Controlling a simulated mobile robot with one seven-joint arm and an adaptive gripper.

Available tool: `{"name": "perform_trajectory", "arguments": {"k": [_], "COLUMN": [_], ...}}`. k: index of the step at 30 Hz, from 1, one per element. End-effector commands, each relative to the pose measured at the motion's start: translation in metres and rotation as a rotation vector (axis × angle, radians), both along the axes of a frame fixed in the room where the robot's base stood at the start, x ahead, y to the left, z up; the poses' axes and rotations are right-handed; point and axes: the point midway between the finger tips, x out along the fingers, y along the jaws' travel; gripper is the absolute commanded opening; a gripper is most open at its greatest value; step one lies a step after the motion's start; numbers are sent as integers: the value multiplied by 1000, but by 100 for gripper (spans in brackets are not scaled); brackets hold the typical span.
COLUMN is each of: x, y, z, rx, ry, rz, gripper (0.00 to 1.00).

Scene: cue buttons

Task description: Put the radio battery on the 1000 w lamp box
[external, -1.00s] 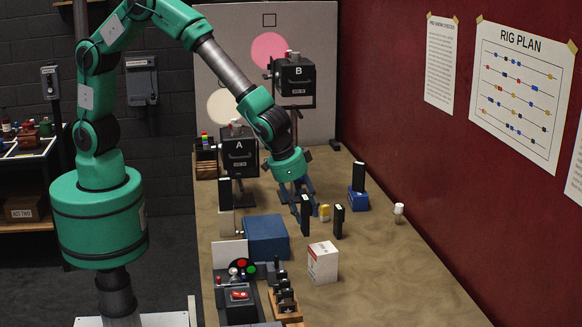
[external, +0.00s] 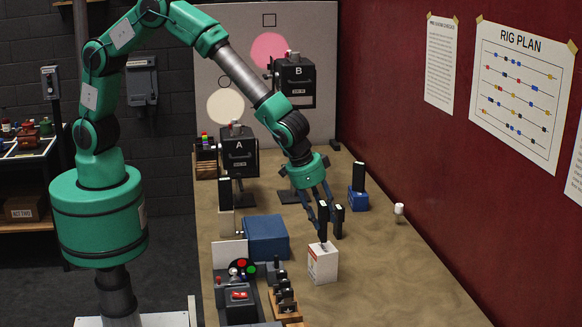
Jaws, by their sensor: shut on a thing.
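My gripper (external: 322,207) is shut on a black upright battery (external: 323,224) with a pale top. The battery's lower end is at the top of a small white and red box (external: 323,264), which looks like the lamp box; its print is too small to read. I cannot tell whether the battery touches the box top or hangs just above it. A similar black battery (external: 339,222) stands on the table just behind and right of the held one.
A blue box (external: 266,237) lies left of the white box. Another black upright item (external: 359,177) stands in a blue base (external: 358,200). A white bulb (external: 399,209) is further right. Lamps A (external: 239,150) and B (external: 295,78) stand behind. The front right table is clear.

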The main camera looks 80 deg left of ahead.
Motion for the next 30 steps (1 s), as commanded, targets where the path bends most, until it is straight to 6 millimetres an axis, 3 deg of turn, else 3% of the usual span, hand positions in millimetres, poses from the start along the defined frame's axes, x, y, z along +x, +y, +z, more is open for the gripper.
{"name": "perform_trajectory", "arguments": {"k": [8, 22, 23, 24, 25, 30], "x": [0, 0, 0, 0, 0, 0], "y": [0, 0, 0, 0, 0, 0], "z": [-27, -32, -31, -31, -31, -31], "rx": [1, 0, 0, 0, 0, 0], "ry": [1, 0, 0, 0, 0, 0], "rz": [-1, 0, 0, 0, 0, 0], "gripper": [8, 8, 42, 50, 56, 57]}}
